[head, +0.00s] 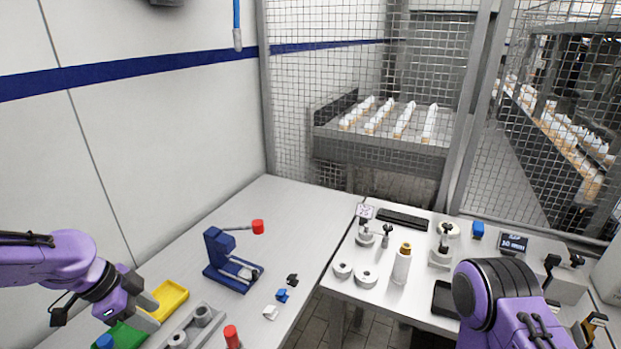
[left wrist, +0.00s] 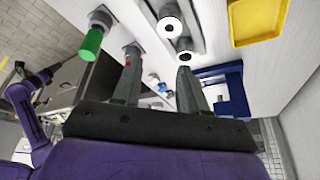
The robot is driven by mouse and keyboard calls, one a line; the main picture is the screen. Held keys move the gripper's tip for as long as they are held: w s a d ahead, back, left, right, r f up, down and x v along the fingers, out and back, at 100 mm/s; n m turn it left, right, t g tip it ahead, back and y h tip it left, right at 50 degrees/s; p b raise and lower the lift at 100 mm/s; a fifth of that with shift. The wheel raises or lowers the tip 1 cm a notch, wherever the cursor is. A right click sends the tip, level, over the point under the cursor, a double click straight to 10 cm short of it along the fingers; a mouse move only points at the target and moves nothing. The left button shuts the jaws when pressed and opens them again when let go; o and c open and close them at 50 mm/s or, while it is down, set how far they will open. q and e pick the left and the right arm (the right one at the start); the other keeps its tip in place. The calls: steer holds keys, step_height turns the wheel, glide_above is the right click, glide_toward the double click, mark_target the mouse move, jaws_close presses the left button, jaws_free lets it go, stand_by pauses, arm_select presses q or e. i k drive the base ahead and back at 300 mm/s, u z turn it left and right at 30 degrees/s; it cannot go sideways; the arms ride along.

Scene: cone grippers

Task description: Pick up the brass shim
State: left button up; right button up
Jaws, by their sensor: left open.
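I cannot make out a brass shim in either view. My left gripper (head: 148,313) is open, over the edge of the table's left end, by the yellow tray (head: 168,298) and the green tray (head: 122,336). It partly covers both trays in the head view. In the left wrist view, its two grey fingers (left wrist: 158,85) stand apart with nothing gripped between them. The yellow tray (left wrist: 258,22) there looks empty in the part that shows.
A grey block with round holes (head: 190,328) and a red cylinder (head: 232,337) stand right of the trays. A blue fixture with a red-knobbed lever (head: 232,262) stands behind. The second table holds a bottle (head: 401,268) and rings (head: 366,277).

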mark_target(595, 320)
steer(key=z, duration=1.85)
